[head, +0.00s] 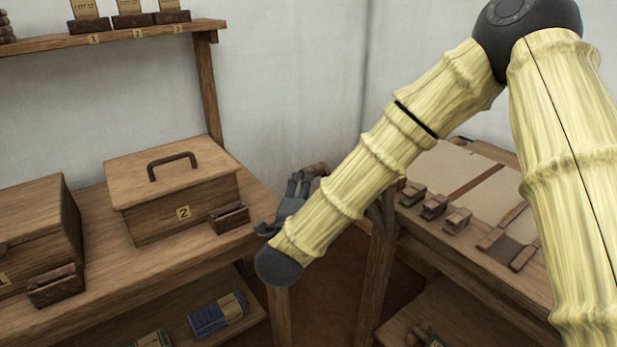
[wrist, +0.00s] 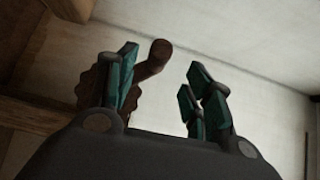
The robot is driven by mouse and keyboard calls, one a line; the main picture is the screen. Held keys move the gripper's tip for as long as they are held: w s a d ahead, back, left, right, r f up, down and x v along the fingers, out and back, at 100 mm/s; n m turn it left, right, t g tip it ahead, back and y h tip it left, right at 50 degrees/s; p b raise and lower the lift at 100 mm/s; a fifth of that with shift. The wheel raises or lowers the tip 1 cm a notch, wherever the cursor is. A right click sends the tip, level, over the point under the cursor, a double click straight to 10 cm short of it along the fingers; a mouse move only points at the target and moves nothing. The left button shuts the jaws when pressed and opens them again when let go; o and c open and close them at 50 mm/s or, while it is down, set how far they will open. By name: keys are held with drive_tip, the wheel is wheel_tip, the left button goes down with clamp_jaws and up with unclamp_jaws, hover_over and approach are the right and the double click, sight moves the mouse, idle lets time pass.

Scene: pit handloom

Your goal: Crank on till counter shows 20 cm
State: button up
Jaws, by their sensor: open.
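A brown wooden piece that looks like the crank, with a scalloped body (wrist: 90,80) and a round-ended peg (wrist: 158,53), shows in the wrist view. Its body is behind my gripper's left finger, and its peg end reaches into the gap between the fingers. My gripper (wrist: 165,75) is open, with teal pads, and I see no grip on the peg. In the head view, my gripper (head: 289,196) is partly hidden behind my pale yellow arm, with a bit of brown wood (head: 318,169) just behind it. No counter reading shows in either view.
A lidded wooden box (head: 178,175) marked 2 stands on the left bench, with another box (head: 35,230) left of it. A right bench (head: 470,255) holds a pale board and small wooden blocks. A shelf (head: 110,38) hangs at upper left. Walls are close behind.

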sight(309, 172)
drive_tip(key=w, duration=0.3)
drive_tip(key=w+d, duration=0.1)
drive_tip(key=w, duration=0.5)
drive_tip(key=shift+w+d+f, duration=0.15)
drive_tip(key=shift+w+d, duration=0.1)
drive_tip(key=shift+d, duration=0.05)
clamp_jaws()
